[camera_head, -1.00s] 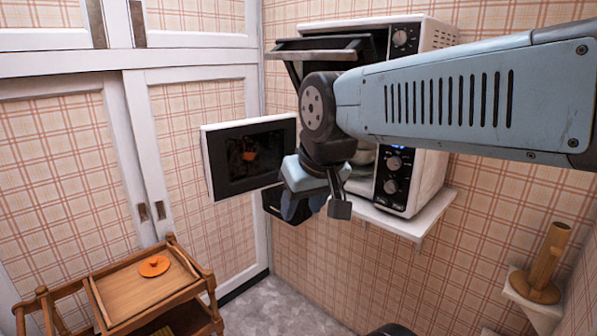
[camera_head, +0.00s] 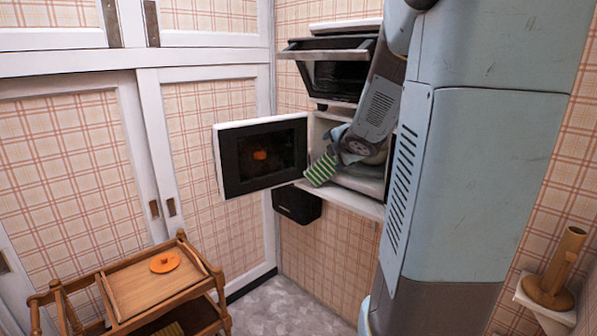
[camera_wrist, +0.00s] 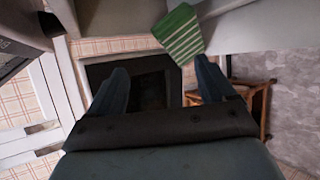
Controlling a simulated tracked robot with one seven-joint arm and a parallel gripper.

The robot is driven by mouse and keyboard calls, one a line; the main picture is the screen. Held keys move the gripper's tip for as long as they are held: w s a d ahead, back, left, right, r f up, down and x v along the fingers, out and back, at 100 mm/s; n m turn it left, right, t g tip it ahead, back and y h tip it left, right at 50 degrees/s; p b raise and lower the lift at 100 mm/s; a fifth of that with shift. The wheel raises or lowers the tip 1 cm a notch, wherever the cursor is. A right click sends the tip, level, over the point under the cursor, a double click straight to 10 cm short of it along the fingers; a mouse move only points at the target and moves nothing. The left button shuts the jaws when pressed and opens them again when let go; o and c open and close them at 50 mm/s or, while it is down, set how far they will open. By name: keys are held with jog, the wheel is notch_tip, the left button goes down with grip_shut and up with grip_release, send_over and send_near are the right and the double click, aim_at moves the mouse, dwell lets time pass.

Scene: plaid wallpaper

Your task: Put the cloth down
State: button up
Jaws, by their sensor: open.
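The cloth (camera_head: 320,170) is green with pale stripes. In the head view it hangs at the front left edge of the white shelf, beside the open door. In the wrist view the cloth (camera_wrist: 181,32) lies at the edge of a pale surface, with its corner pointing towards my fingers. My gripper (camera_wrist: 160,75) is open, its two dark fingers spread apart with nothing held firmly between them. The cloth's corner shows near the right finger; I cannot tell whether they touch. In the head view my arm hides most of the gripper.
An open black-and-white door (camera_head: 265,157) juts out left of the shelf. Above it an upper oven flap (camera_head: 328,50) is open. A wooden trolley (camera_head: 150,290) with an orange lid (camera_head: 165,262) stands at lower left. A wooden holder (camera_head: 555,270) is at right. The floor between is clear.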

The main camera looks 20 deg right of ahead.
aim_at(322, 172)
jog(key=f+n+y, duration=0.1)
jog(key=f+n, duration=0.1)
jog(key=w+d+f+n+y, duration=0.1)
jog(key=f+n, duration=0.1)
jog(key=w+d+f+n+y, duration=0.1)
jog(key=f+n+y, duration=0.1)
jog(key=n, duration=0.1)
jog(key=shift+f, duration=0.25)
jog(key=shift+x, duration=3.7)
jog(key=c, duration=0.8)
